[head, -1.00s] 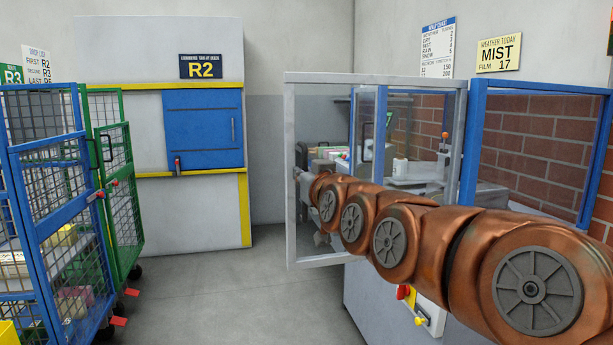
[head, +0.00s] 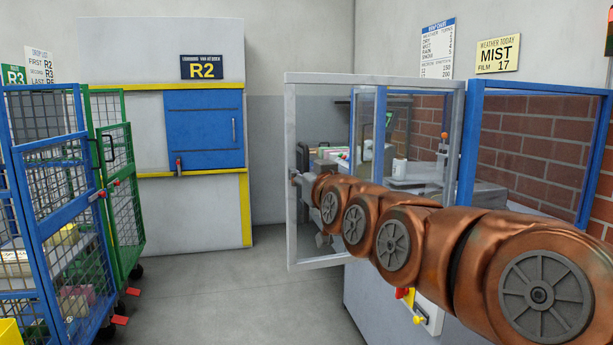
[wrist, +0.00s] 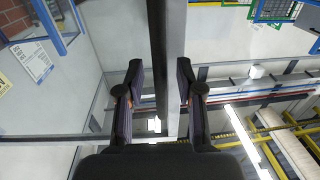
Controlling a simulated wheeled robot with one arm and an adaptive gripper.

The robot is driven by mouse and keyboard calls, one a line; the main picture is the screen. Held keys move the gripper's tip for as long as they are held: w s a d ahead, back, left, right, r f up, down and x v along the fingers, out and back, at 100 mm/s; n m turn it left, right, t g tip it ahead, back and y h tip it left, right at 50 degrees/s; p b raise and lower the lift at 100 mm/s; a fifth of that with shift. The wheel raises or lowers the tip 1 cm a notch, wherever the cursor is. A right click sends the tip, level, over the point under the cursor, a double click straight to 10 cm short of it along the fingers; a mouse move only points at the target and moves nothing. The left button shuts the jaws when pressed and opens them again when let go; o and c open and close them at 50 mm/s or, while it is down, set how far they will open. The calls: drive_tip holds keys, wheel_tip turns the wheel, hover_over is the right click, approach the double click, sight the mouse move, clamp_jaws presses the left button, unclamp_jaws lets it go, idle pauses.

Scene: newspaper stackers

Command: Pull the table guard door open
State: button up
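The guard door is a clear panel in a light grey frame (head: 375,78) at the table (head: 365,300) in the head view. It stands at an angle to the blue-framed guard panels (head: 540,88). My copper arm crosses in front of the door. My gripper (head: 300,184) is at the door's free left upright, partly hidden by my own wrist. In the wrist view a grey upright bar (wrist: 176,40) runs past my fingers (wrist: 160,85). Firm contact cannot be told.
A blue mesh cage (head: 50,220) and a green mesh cage (head: 125,200) stand at the left. A wall unit with a blue hatch (head: 204,130) is behind. The grey floor (head: 220,300) between cages and table is clear. A red and yellow switch (head: 405,294) is on the table front.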

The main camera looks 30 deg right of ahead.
sight(299, 124)
drive_tip(key=shift+r, duration=0.1)
drive_tip(key=shift+r, duration=4.85)
drive_tip(key=shift+a, duration=0.1)
